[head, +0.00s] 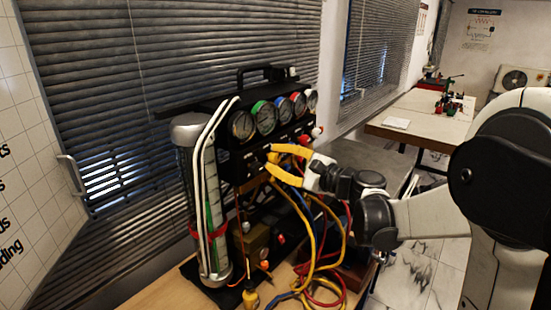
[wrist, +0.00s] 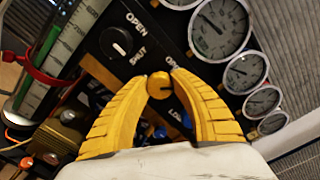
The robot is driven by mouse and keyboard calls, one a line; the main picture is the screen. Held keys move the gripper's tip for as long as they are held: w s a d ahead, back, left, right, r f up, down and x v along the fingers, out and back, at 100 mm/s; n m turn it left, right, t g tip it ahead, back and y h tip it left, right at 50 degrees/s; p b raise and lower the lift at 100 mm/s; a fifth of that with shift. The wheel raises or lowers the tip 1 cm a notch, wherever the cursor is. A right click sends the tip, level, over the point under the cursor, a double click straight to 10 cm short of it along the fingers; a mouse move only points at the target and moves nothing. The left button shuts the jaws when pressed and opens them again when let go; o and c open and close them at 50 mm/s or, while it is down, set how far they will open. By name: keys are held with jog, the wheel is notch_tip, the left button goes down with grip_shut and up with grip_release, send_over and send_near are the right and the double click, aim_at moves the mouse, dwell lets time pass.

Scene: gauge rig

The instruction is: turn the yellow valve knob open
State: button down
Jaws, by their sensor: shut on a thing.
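The yellow valve knob (wrist: 158,84) is a small round knob with a dark mark on its face, on the black panel of the gauge rig. In the wrist view it sits between the two yellow fingers of my gripper (wrist: 159,73), which are shut on it. In the head view my gripper (head: 269,158) reaches the rig's front from the right, below the gauges, and the knob is hidden there. "OPEN" shows on the panel just beyond the knob, partly covered by a fingertip; a lower label is also partly covered.
A black-and-white knob (wrist: 117,43) marked OPEN and SHUT sits close to the left finger. Several round gauges (wrist: 219,29) line the right. A glass cylinder (head: 204,205) stands left of the rig. Yellow, red and blue hoses (head: 312,240) hang below my gripper.

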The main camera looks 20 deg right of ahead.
jog(key=n, duration=0.4)
jog(key=shift+n, duration=2.1)
jog(key=c, duration=1.1)
grip_release()
jog(key=shift+o, duration=0.2)
jog(key=v, duration=1.2)
